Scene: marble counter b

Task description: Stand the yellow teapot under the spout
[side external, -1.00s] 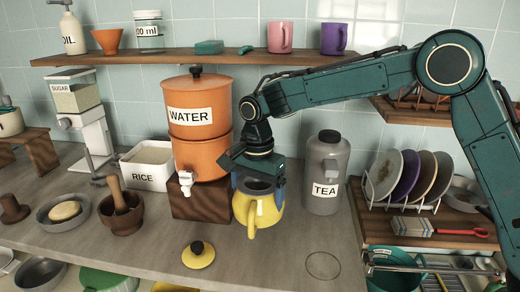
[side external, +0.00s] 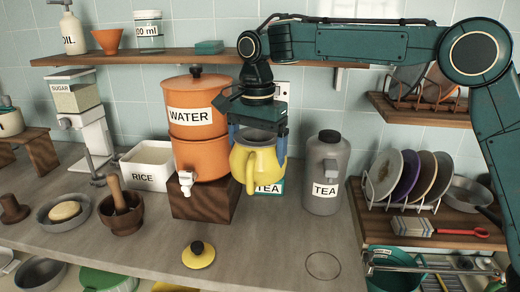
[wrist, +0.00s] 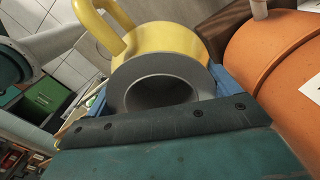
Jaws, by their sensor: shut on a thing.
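The yellow teapot (side external: 258,165) is held up in the air by my gripper (side external: 257,140), to the right of the orange water dispenser (side external: 199,146). Its lid is off and its dark opening faces up toward my gripper. The blue fingers are shut on it from both sides. In the wrist view the teapot (wrist: 165,42) shows its grey rim and yellow handle between the fingers. The dispenser's white spout (side external: 185,179) points out at the front left of the dispenser, above the counter. The yellow lid (side external: 198,257) lies on the counter in front.
The dispenser stands on a dark wooden block (side external: 203,203). A grey tea canister (side external: 326,175) stands right of the teapot. A wooden mortar (side external: 121,214) and a rice bin (side external: 149,170) stand to the left. The counter in front of the block is mostly clear, with a thin ring mark (side external: 323,265) farther right.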

